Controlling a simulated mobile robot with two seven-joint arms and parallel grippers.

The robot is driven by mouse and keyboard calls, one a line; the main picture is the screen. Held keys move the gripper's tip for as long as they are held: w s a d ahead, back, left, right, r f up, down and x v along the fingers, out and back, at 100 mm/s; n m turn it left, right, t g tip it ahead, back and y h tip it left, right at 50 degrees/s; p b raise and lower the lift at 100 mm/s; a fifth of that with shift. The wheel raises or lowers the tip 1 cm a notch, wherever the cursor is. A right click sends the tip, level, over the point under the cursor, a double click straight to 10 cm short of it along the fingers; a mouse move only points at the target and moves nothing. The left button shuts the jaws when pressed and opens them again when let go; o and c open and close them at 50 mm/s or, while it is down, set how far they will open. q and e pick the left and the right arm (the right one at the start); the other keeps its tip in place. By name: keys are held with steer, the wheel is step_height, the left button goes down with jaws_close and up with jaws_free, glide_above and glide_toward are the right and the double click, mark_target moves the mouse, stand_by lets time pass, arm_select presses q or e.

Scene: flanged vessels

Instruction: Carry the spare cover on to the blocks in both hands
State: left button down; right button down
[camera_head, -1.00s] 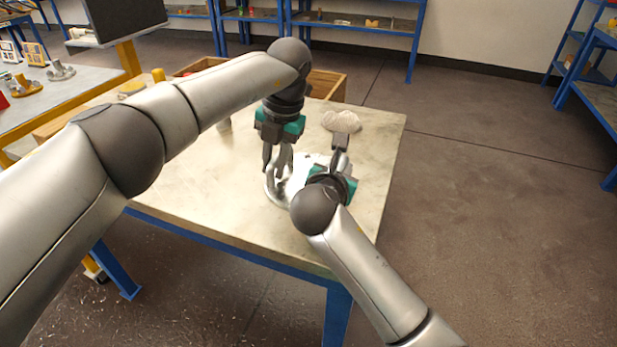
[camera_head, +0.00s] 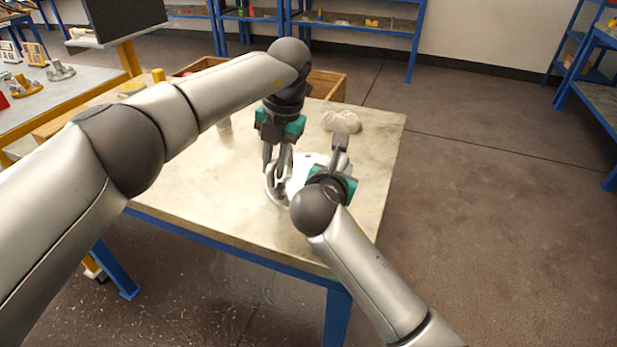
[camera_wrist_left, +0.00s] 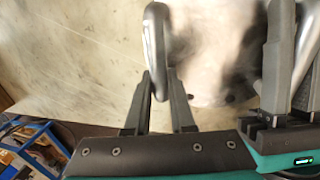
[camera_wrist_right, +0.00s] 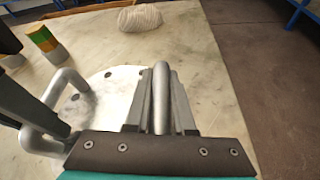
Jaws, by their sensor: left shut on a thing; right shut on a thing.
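The spare cover (camera_head: 273,190) is a pale metal disc with bolt holes and upright bar handles, low over the table or on it; I cannot tell which. It also shows in the right wrist view (camera_wrist_right: 105,100). My left gripper (camera_head: 277,168) points down at the cover's left side, shut on one handle (camera_wrist_left: 154,40). My right gripper (camera_head: 338,160) is at the right side, shut on the other handle (camera_wrist_right: 161,95). My arms hide much of the cover in the head view. I cannot make out the blocks for certain.
A pale crumpled cloth (camera_head: 341,121) lies near the table's (camera_head: 225,195) far right corner. A wooden crate (camera_head: 327,86) stands behind the table. A yellow, green and orange object (camera_wrist_right: 45,40) stands beyond the cover. The tabletop's front left is bare.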

arm_select(q)
steer(key=shift+w+r, duration=0.15)
steer(key=shift+r, duration=0.05)
arm_select(e)
steer(key=shift+w+r, duration=0.1)
steer(key=shift+r, duration=0.15)
arm_select(q)
steer(key=shift+r, duration=0.1)
arm_select(e)
steer(key=shift+r, duration=0.1)
